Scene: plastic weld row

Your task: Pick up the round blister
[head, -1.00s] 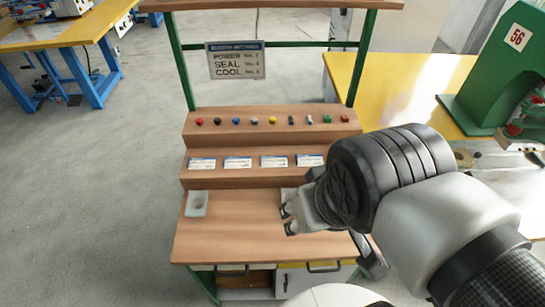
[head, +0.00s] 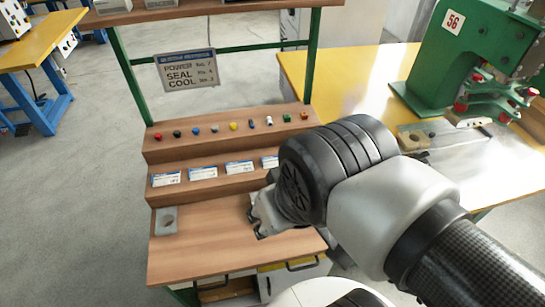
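A pale, translucent square piece with a round recess, which looks like the round blister (head: 167,222), lies at the left of the wooden bench's lowest level (head: 200,258). My gripper (head: 257,226) is over the right part of that level, well to the right of the blister. Its two fingertips are apart and I see nothing between them. My arm and wrist hide the right end of the bench. A small pale edge shows beside the gripper, too covered to identify.
White labelled cards (head: 203,172) lie on the middle step, and a row of several coloured buttons (head: 234,126) is on the top step. A sign (head: 187,70) hangs above. A yellow table (head: 340,72) with a green machine (head: 455,55) stands at right.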

